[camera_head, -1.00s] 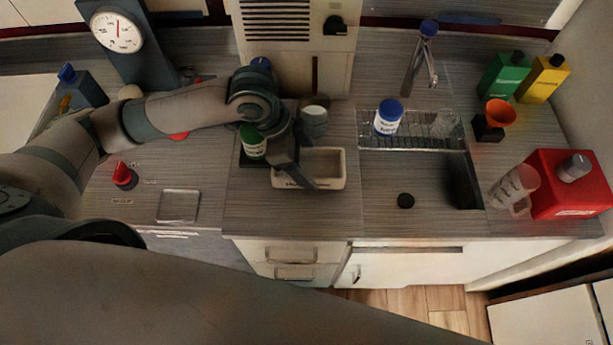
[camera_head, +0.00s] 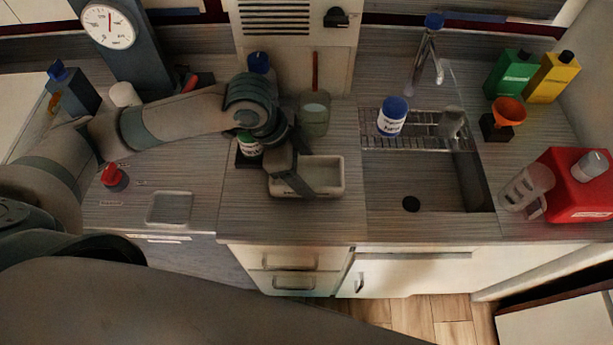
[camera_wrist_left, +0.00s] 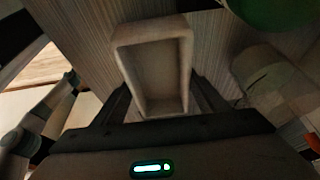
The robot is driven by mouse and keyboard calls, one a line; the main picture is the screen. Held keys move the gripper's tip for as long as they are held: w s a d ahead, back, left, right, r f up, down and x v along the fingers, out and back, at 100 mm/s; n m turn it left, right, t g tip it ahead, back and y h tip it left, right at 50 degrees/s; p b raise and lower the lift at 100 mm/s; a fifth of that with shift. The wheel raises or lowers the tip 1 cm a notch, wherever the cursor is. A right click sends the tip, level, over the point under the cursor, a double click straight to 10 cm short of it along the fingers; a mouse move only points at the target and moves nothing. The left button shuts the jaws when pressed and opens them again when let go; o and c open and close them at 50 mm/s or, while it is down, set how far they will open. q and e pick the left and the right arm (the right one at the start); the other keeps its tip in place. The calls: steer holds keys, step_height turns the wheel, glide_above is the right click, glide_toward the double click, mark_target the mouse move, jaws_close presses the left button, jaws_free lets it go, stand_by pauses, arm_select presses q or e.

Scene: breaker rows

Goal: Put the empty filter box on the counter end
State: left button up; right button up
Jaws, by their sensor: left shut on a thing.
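The empty filter box (camera_head: 336,161) is a small, pale, open-topped rectangular tray over the counter (camera_head: 287,226), left of the sink. My left gripper (camera_head: 300,178) comes down from the upper left and is shut on it. In the left wrist view, the box (camera_wrist_left: 153,60) shows an empty inside, with the gripper's two dark fingers (camera_wrist_left: 161,101) on either side of its near end. I cannot tell whether the box rests on the counter or hangs just above it. My right gripper is not in view.
A green-and-white jar (camera_head: 249,146) stands close left of the box, and a clear cup (camera_head: 314,117) behind it. The sink (camera_head: 400,182) and its rack with a blue-lidded jar (camera_head: 392,117) lie to the right. A clear jug (camera_head: 526,190) and a red canister (camera_head: 577,192) stand far right.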

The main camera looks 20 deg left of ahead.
arm_select(q)
steer(key=shift+f, duration=0.15)
steer(key=shift+f, duration=0.1)
steer(key=o, duration=1)
steer(key=shift+c, duration=0.2)
steer(key=shift+o, duration=0.9)
